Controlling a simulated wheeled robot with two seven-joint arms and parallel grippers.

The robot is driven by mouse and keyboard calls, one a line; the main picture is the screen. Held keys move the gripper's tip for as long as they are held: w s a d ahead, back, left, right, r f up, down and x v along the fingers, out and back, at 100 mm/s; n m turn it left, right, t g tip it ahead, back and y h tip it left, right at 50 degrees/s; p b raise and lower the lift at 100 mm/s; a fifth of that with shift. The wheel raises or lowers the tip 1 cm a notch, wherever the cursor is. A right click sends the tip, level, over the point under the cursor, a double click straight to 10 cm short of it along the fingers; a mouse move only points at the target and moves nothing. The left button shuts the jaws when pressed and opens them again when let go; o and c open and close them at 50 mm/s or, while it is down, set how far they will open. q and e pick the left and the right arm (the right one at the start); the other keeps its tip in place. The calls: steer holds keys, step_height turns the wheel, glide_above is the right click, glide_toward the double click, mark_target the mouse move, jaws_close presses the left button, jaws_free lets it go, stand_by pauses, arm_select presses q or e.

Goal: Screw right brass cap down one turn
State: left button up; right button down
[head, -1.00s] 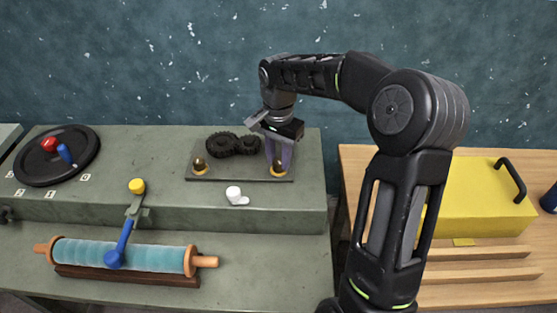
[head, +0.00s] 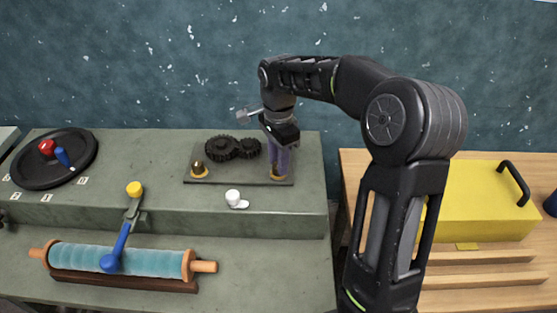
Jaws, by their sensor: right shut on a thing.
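The right brass cap (head: 277,172) sits at the right front of a dark plate (head: 230,178) on the raised grey-green bench. My right gripper (head: 279,167) reaches down from above, and its fingers are shut on this cap, partly hiding it. Two dark gears (head: 233,148) lie behind the caps on the plate. My left gripper is not in view.
A white knob (head: 234,197) stands in front of the plate. A blue lever with a yellow knob (head: 134,189) and a teal roller (head: 118,261) are at front left. A black disc (head: 78,172) lies far left. A yellow box (head: 480,205) stands on the wooden table at right.

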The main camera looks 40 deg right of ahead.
steer(key=c, duration=1.1)
jaws_free()
step_height(320, 180, up, 8)
steer(key=shift+f, duration=0.1)
